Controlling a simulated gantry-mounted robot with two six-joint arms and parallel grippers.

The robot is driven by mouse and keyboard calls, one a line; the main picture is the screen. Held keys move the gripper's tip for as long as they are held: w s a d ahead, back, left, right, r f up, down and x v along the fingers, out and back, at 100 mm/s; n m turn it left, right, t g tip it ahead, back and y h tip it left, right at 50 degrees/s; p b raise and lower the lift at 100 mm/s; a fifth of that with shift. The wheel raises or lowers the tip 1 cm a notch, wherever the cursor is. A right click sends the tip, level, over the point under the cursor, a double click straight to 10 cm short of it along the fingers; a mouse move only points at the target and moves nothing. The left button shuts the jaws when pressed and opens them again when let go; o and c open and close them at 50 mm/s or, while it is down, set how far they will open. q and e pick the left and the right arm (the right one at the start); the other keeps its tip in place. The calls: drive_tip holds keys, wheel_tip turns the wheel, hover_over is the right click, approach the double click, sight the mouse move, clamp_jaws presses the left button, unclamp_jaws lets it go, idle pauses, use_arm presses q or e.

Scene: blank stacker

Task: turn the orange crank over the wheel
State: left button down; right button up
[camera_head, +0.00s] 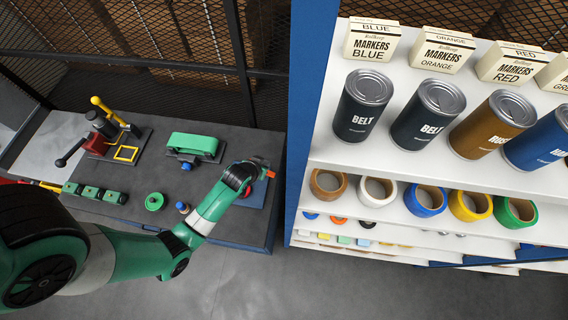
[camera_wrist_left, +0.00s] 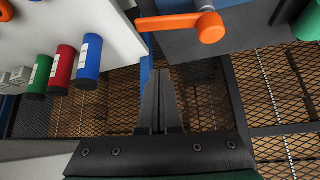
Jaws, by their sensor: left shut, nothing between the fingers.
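The orange crank (camera_wrist_left: 172,22) shows at the top of the left wrist view as a bar with a rounded knob at its right end. In the head view only a small orange part of it (camera_head: 270,174) shows beside my left wrist, over a blue base (camera_head: 258,192) at the bench's right end. My left gripper (camera_wrist_left: 158,73) is shut and empty. Its fingertips are below the crank in the wrist view and look apart from it. In the head view my left arm hides most of the crank and the wheel. My right gripper is not in view.
The grey bench (camera_head: 135,198) also carries a red press with a yellow lever (camera_head: 102,107), a green-topped block (camera_head: 193,143), a green disc (camera_head: 154,201) and several green blocks (camera_head: 94,192). A blue-sided shelf (camera_head: 307,130) with cans and tape rolls stands close on the right.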

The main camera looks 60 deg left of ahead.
use_arm(q)
drive_tip(key=shift+s+a+f+b, duration=0.2)
drive_tip(key=shift+a+f+b, duration=0.1)
drive_tip(key=shift+a+b, duration=0.1)
drive_tip(key=b+x, duration=0.7)
drive_tip(key=x, duration=0.2)
drive_tip(key=shift+w+a+f+b, duration=0.15)
drive_tip(key=shift+a+f+b, duration=0.05)
drive_tip(key=shift+f+b, duration=0.15)
drive_tip(key=shift+s+d+r+p, duration=0.5)
drive_tip(key=shift+s+p, duration=0.1)
drive_tip(key=shift+p, duration=0.25)
drive_tip(key=shift+s+d+f, duration=0.15)
drive_tip(key=shift+s+d, duration=0.55)
drive_tip(key=shift+s, duration=0.15)
drive_tip(key=shift+s+d, duration=0.1)
drive_tip(key=shift+s, duration=0.05)
drive_tip(key=shift+p, duration=0.3)
